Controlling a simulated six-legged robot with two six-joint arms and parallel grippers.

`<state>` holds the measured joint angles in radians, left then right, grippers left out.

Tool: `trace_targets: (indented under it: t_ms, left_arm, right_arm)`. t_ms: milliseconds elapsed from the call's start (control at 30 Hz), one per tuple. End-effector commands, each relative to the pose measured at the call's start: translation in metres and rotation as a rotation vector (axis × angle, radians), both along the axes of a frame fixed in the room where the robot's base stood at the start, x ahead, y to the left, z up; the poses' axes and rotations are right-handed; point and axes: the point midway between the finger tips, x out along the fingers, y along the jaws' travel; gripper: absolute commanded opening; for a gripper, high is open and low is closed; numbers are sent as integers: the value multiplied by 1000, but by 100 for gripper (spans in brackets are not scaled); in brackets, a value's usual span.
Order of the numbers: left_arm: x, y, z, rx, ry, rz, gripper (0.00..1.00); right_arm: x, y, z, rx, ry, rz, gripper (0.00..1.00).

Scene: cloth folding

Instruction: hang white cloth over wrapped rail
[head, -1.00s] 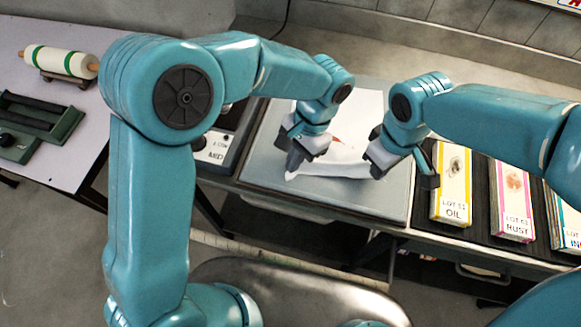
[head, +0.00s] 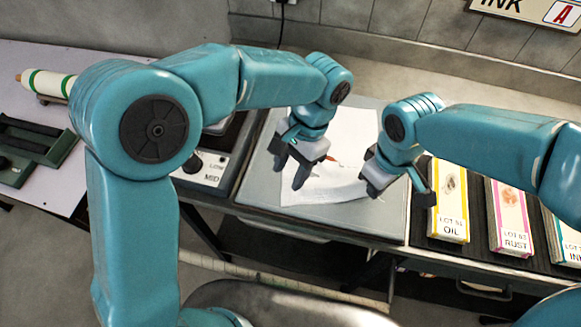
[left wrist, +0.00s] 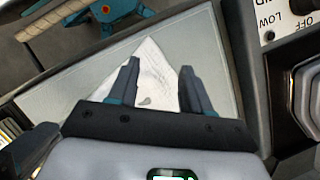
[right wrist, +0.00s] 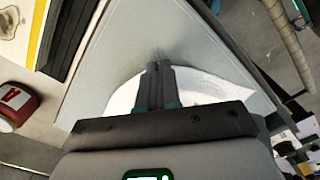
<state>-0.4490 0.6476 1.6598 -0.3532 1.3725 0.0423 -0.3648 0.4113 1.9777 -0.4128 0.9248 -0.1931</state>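The white cloth (head: 352,135) lies on a grey plate (head: 262,185), with a small red mark near its middle. My left gripper (head: 290,180) is over its front left part. The left wrist view shows that gripper (left wrist: 160,75) open, with a cloth corner (left wrist: 150,70) lying flat between and beyond the fingers. My right gripper (head: 372,190) is at the cloth's front right corner. In the right wrist view its fingers (right wrist: 157,68) are together, and the cloth (right wrist: 200,85) rises to them. The wrapped rail (left wrist: 60,17) runs in front of the table, low in the head view (head: 250,274).
A control box with a dial (head: 212,168) stands left of the plate. Labelled boxes, OIL (head: 448,205) and RUST (head: 510,215) among them, stand on a dark rack at the right. A roller (head: 45,86) lies on the left table. The wall is behind.

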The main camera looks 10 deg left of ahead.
Motion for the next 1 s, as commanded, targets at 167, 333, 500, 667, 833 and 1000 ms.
trace_targets:
  t_ms: [167,333,500,667,833,1000]
  left_arm:
    - [0,0,0,0,0,0,64]
    - [-2,1,2,6,11,-4,64]
    - [14,-3,30,13,23,6,64]
    - [27,-16,43,0,3,7,64]
    - [23,-17,29,1,3,-1,64]
    - [15,-11,3,2,3,-1,64]
  right_arm:
    - [0,0,0,0,0,0,0]
    - [0,0,0,0,0,0,0]
    - [0,0,0,0,0,0,0]
    - [0,0,0,0,0,0,0]
    - [0,0,0,0,0,0,0]
    - [0,0,0,0,0,0,0]
